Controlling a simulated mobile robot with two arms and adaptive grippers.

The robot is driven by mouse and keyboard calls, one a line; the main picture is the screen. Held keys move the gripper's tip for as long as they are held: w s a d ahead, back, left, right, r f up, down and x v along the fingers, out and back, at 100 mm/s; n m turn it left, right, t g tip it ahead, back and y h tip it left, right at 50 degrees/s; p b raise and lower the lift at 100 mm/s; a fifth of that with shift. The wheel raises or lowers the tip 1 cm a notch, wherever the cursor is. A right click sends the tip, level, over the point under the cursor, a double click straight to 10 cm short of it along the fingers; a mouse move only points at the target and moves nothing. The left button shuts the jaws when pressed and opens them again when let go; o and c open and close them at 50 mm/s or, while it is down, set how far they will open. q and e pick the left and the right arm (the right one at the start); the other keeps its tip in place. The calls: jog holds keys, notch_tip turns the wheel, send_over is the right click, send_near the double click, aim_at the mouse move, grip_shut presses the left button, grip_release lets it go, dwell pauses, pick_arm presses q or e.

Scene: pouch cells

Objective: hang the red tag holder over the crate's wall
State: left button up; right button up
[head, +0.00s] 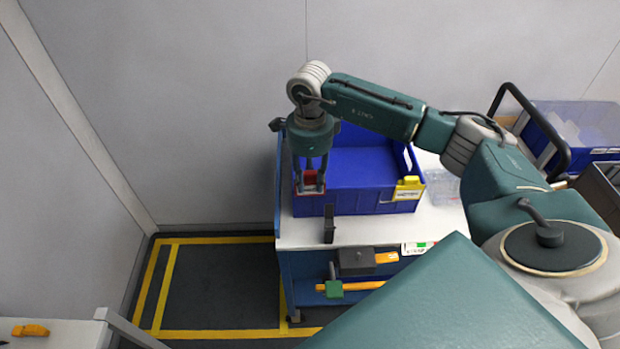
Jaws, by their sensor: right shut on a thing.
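The blue crate (352,204) stands on the white top of a cart. The red tag holder (310,178) is at the left end of the crate's front wall. My right gripper (311,184) points down there and is shut on the red tag holder. Its fingers partly cover the holder. I cannot tell whether the holder straddles the wall or is just above or beside it. My left gripper is not in view.
A yellow tag holder (408,188) hangs at the crate's front right corner. A black upright block (329,224) stands before the crate. A clear container (438,187) is right of it. Tools with orange handles (362,286) lie lower on the cart (300,234).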

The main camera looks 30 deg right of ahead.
aim_at(310, 180)
jog(key=shift+f+b, duration=1.35)
jog(key=shift+f, duration=0.3)
jog(key=o, duration=1)
jog(key=shift+r, duration=0.1)
notch_tip(310, 180, up, 12)
jog(key=shift+f, duration=0.1)
